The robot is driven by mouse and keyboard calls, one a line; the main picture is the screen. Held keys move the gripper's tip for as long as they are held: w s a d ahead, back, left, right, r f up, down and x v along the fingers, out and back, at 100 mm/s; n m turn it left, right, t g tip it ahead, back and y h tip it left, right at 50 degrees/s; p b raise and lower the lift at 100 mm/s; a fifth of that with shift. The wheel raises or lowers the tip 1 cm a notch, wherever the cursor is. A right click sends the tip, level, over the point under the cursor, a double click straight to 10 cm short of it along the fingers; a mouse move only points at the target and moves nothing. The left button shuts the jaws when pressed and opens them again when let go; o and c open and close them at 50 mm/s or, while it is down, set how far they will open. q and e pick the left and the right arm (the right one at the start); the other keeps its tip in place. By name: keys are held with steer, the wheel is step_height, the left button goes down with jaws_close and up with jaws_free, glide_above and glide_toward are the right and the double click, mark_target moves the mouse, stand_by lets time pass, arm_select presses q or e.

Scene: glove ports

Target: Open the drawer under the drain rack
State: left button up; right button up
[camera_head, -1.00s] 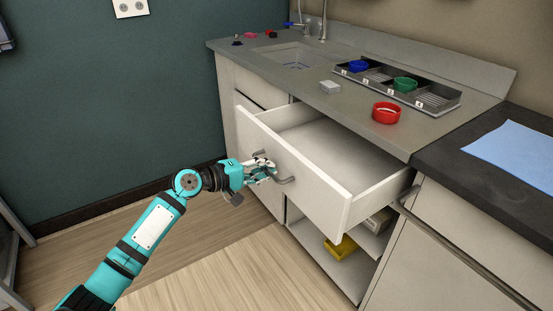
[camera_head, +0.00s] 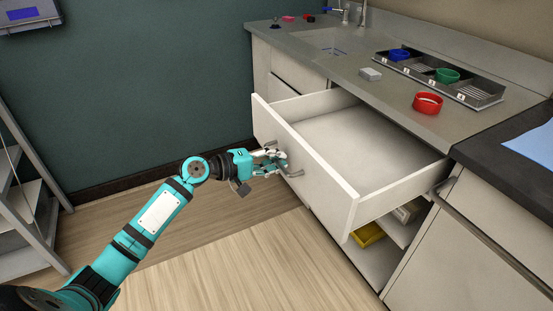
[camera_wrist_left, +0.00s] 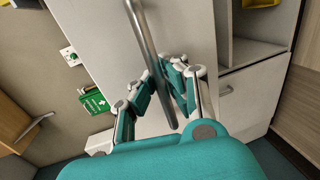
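The drain rack (camera_head: 482,94), a grey metal tray with compartments, lies on the counter. The white drawer (camera_head: 305,160) below it is pulled well out and its visible interior is empty. My left gripper (camera_head: 284,161) is at the metal handle (camera_head: 296,174) on the drawer front. In the left wrist view, the fingers (camera_wrist_left: 163,84) close around the handle bar (camera_wrist_left: 148,50), one on each side. My right gripper is not in view.
A blue ring (camera_head: 399,55) and a green ring (camera_head: 447,76) sit in the rack. A red ring (camera_head: 427,103) and a small pale block (camera_head: 370,74) are on the counter. A grey shelf frame (camera_head: 30,170) stands at left. The floor (camera_head: 230,265) before the drawer is clear.

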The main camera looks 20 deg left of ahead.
arm_select(q)
steer(key=o, duration=0.5)
steer(key=shift+c, duration=0.2)
steer(key=v, duration=1.2)
steer(key=shift+f, duration=0.1)
